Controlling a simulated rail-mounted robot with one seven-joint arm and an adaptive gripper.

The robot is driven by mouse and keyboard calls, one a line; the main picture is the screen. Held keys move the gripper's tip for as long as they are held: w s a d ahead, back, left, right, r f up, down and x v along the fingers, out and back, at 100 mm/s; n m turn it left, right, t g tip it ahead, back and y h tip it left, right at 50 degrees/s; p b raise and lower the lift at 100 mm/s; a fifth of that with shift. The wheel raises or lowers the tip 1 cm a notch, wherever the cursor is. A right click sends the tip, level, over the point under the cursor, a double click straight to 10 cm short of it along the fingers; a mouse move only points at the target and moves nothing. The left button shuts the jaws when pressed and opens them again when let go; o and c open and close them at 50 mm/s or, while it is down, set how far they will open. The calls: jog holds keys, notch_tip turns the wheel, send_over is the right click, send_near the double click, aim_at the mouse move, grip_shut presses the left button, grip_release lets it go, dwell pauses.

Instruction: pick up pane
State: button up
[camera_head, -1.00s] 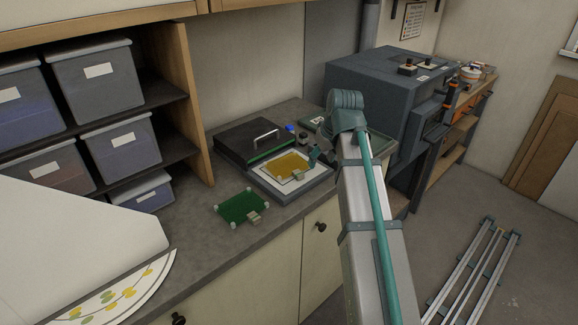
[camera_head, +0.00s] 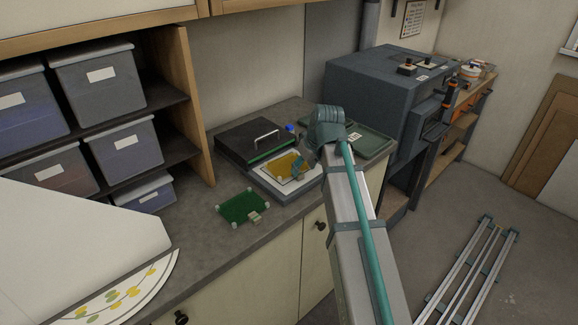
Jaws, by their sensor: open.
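A yellow pane (camera_head: 285,162) lies on a white sheet on the low grey tray (camera_head: 262,187) on the counter. My gripper (camera_head: 297,172) is small in this view. It is over the right part of the yellow pane, hiding some of it, and it is open. I cannot tell how high it is above the pane, or whether it touches it.
A dark lid with a handle (camera_head: 266,134) stands behind the yellow pane, with a blue item (camera_head: 290,128) near it. A green flat case (camera_head: 371,144) lies right of my arm. A large grey kiln-like box (camera_head: 385,85) stands farther right.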

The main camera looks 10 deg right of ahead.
aim_at(300, 175)
jog(key=shift+p+x, duration=0.65)
jog(key=shift+x, duration=1.3)
jog(key=shift+w+a, duration=0.1)
jog(key=shift+a, duration=0.05)
jog(key=shift+r, duration=0.1)
grip_shut()
